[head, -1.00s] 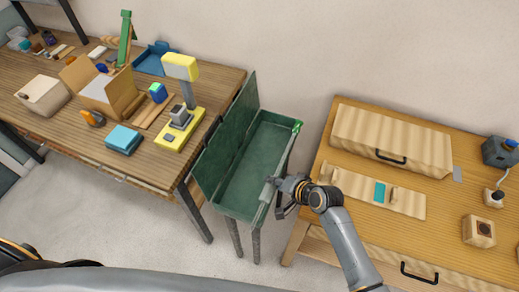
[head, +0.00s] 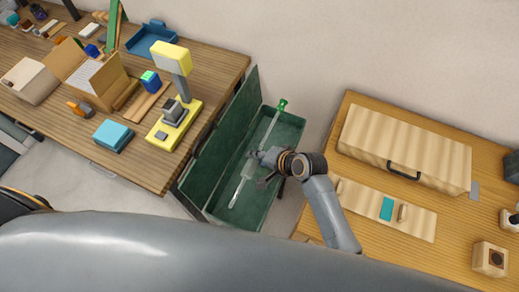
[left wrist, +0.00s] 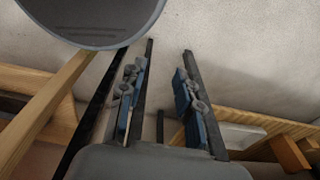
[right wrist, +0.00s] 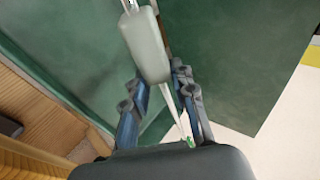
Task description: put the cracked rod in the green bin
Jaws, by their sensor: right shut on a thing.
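A long clear glass rod with a green end cap (head: 282,104) slants over the inside of the green bin (head: 288,137). Its lower whitish end (head: 234,203) is over the near part of the bin. My right gripper (head: 262,163) is shut on the rod around its middle, at a grey sleeve or block that shows large in the right wrist view (right wrist: 147,47). I cannot tell whether the rod touches the bin floor, and no crack can be made out. My left gripper (left wrist: 160,88) is open and empty; it is out of the head view.
The bin's green lid (head: 228,122) stands open on its left side. A wooden workbench (head: 212,90) with a yellow stand (head: 177,122) and a blue tray (head: 150,42) is to the left. A wooden table (head: 340,180) with a drawer box (head: 405,145) stands close on the right.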

